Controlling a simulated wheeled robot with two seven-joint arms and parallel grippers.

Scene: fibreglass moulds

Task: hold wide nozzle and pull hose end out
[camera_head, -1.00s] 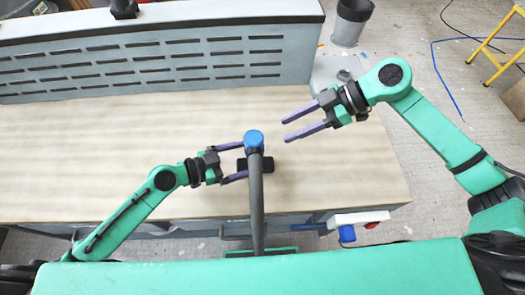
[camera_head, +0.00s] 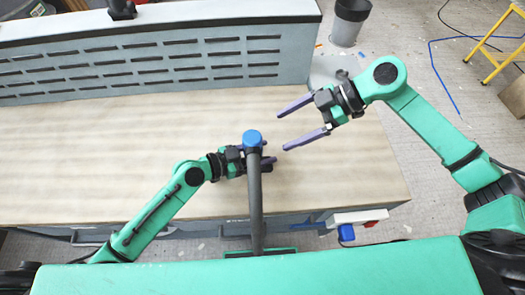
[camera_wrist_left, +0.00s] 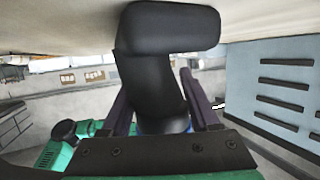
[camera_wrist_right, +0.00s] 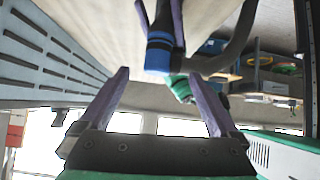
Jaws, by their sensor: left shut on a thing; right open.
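The black wide nozzle (camera_wrist_left: 168,28) stands on the table with its flat foot down; it fills the middle of the left wrist view. The blue hose end (camera_head: 252,139) sits on top of it, and the grey hose (camera_head: 256,200) runs from there towards me. The hose end also shows in the right wrist view (camera_wrist_right: 158,60). My left gripper (camera_head: 268,152) is shut on the nozzle's neck, below the hose end. The hose and gripper hide most of the nozzle in the head view. My right gripper (camera_head: 284,132) is open and empty, just right of the hose end, fingers pointing at it.
The wooden table (camera_head: 100,150) is clear to the left. A grey slotted panel (camera_head: 150,60) stands along its back. A white box (camera_head: 350,219) with red and blue parts is at the front right edge. A bin (camera_head: 349,22) and yellow ladder (camera_head: 497,45) stand beyond.

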